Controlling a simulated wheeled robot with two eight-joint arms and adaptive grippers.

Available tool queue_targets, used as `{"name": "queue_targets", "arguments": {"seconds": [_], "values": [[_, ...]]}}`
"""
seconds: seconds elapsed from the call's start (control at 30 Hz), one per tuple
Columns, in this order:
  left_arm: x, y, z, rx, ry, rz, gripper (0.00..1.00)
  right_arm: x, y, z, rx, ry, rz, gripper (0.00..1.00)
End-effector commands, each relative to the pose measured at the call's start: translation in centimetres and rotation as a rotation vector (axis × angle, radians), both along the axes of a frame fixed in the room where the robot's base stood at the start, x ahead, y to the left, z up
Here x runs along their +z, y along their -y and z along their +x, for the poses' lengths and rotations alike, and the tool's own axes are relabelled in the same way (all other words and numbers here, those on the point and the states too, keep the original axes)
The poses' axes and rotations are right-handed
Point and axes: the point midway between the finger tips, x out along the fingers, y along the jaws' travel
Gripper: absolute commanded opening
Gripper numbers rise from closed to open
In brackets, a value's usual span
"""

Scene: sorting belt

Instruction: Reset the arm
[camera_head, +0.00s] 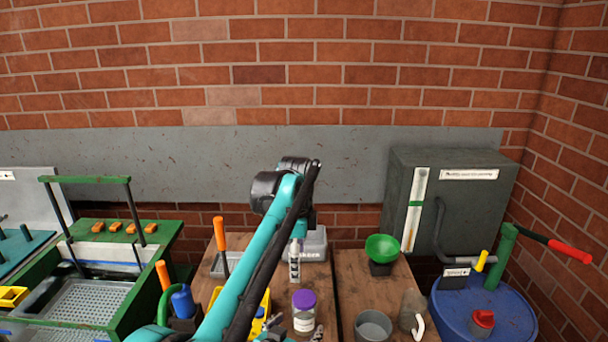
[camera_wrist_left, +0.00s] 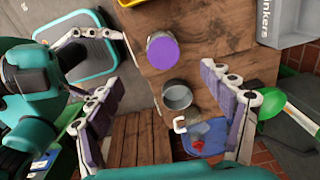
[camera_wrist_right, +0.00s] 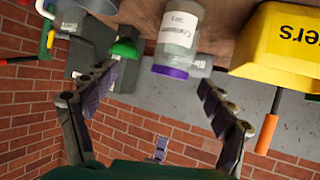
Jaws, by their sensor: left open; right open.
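My right gripper (camera_head: 296,332) shows only as fingertips at the bottom edge of the head view. In the right wrist view it (camera_wrist_right: 155,84) is open and empty. A jar with a purple lid (camera_wrist_right: 180,28) stands beyond its fingers, apart from them and upside down in that picture. My left gripper (camera_wrist_left: 155,95) is open and empty in the left wrist view, above the table near the purple lid (camera_wrist_left: 163,50).
A yellow bin (camera_wrist_right: 285,45) is close to the right gripper. A blue barrel (camera_head: 480,315) stands right, a green-framed station (camera_head: 120,320) left.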

Motion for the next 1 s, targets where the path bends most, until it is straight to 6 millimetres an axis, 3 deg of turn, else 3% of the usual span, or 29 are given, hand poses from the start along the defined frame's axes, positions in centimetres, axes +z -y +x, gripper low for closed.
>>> {"name": "queue_targets", "arguments": {"seconds": [0.1,0.23,0.37,0.5,0.8,1.0], "values": [[1.1,-2.8,-2.6,0.186,0.061,-0.027,0.81,0.7,4.6,-0.9,0.002,-0.119,-0.014,0.83],[1.4,-5.8,-6.3,0.429,0.136,-0.074,0.81,1.1,9.3,-3.0,0.036,-0.259,-0.012,0.83],[0.7,-8.6,-10.4,0.669,0.209,-0.135,0.81,1.4,13.1,-5.7,0.088,-0.368,0.008,0.83],[-1.3,-11.3,-15.2,0.924,0.28,-0.217,0.81,1.5,16.1,-9.2,0.155,-0.45,0.045,0.83],[-8.4,-15.2,-24.4,1.405,0.399,-0.428,0.81,1.5,19.2,-16.0,0.306,-0.493,0.125,0.83],[-11.4,-16.1,-27.0,1.56,0.429,-0.516,0.81,1.5,19.4,-17.8,0.358,-0.474,0.143,0.83]]}}
